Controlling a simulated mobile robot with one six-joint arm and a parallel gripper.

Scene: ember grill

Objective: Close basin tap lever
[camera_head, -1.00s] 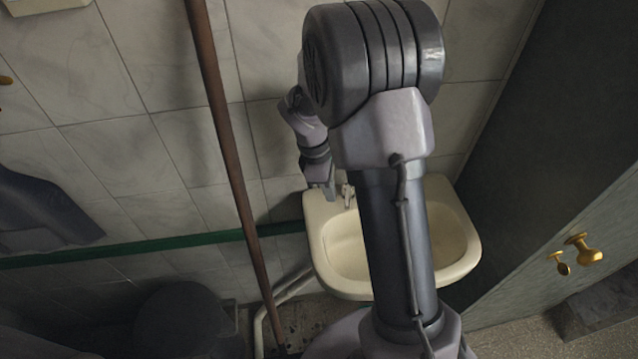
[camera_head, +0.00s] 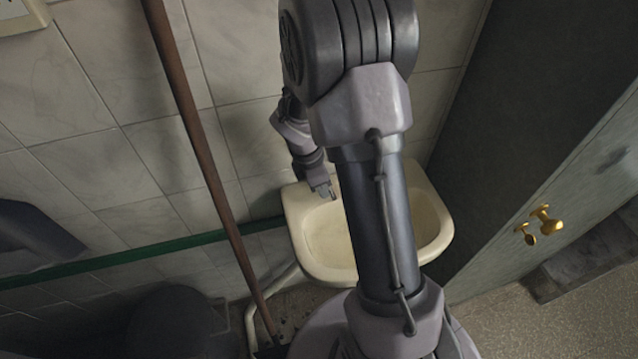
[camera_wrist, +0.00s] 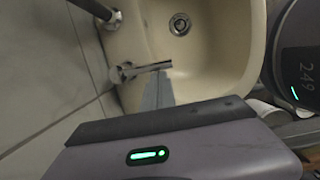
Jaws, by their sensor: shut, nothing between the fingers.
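The cream basin (camera_head: 432,250) is on the tiled wall, partly hidden by my arm in the head view. It also shows in the wrist view (camera_wrist: 215,65). In the wrist view a chrome tap piece (camera_wrist: 124,72) with a thin lever-like bar (camera_wrist: 150,67) pointing right sits on the basin's rim. My gripper (camera_wrist: 159,80) is shut and empty, its tips right beside the bar; I cannot tell whether they touch it. In the head view my gripper (camera_head: 327,192) is over the basin's back left part, and the tap cannot be made out there.
A second metal fitting with a dark stem (camera_wrist: 100,10) is at the wrist view's upper left. The drain (camera_wrist: 180,24) is clear. A brown pole (camera_head: 200,150) leans left of the basin.

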